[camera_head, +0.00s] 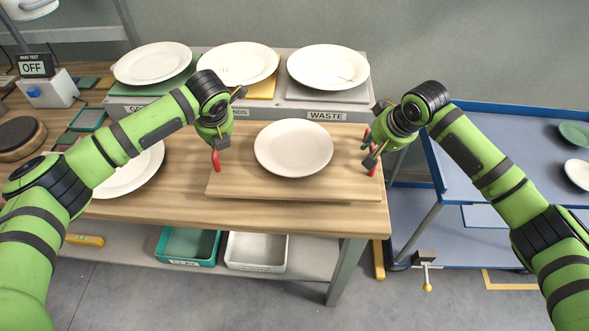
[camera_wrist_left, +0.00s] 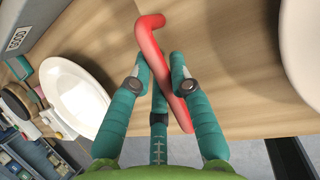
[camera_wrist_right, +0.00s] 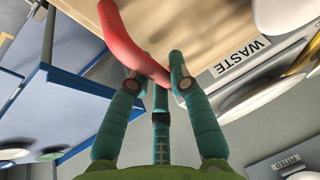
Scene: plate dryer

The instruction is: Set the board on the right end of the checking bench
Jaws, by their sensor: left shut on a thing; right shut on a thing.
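The wooden board (camera_head: 235,184) is at the right end of the wooden checking bench (camera_head: 300,216), with a white plate (camera_head: 293,148) lying on it. A red handle stands at each end of the board. My left gripper (camera_head: 217,142) is shut on the left handle (camera_head: 216,161), which also shows between the fingers in the left wrist view (camera_wrist_left: 152,45). My right gripper (camera_head: 370,150) is shut on the right handle (camera_head: 373,171), seen also in the right wrist view (camera_wrist_right: 122,38). I cannot tell whether the board touches the bench or hangs just above it.
Behind the board a raised shelf labelled WASTE (camera_head: 327,115) carries three white plates. Another white plate (camera_head: 135,175) lies on the bench to the left. A blue cart (camera_head: 470,170) stands on the right, across a gap. Bins (camera_head: 256,251) sit below the bench.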

